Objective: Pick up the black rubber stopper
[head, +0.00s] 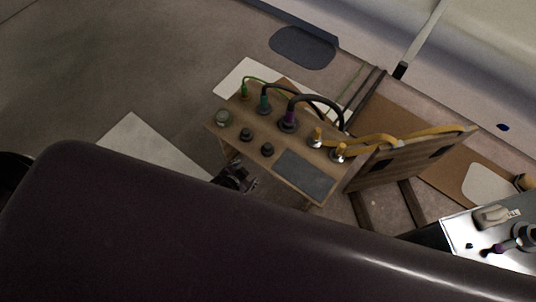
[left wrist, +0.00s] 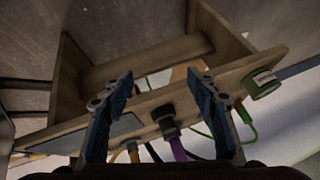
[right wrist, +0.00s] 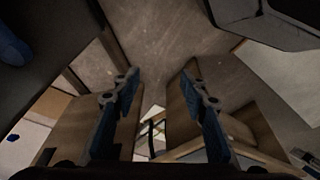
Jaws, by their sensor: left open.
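A wooden connector box in the head view has two small black round pieces on its top, one (head: 246,134) beside the grey-green cap and one (head: 267,149) beside the grey pad. Either could be the stopper; I cannot tell which. In the left wrist view a black round piece (left wrist: 165,118) stands on the box edge, seen between the fingers, in front of a purple cable. My left gripper (left wrist: 160,78) is open and empty close to the box. My right gripper (right wrist: 160,72) is open and empty, with wooden boards and floor beyond it.
Green, black and yellow cables rise from the wooden box (head: 228,131); the yellow ones lead to an upright wooden board (head: 400,168). A bright metal tray (head: 465,228) at right holds small parts. A large dark smooth shape fills the lower head view.

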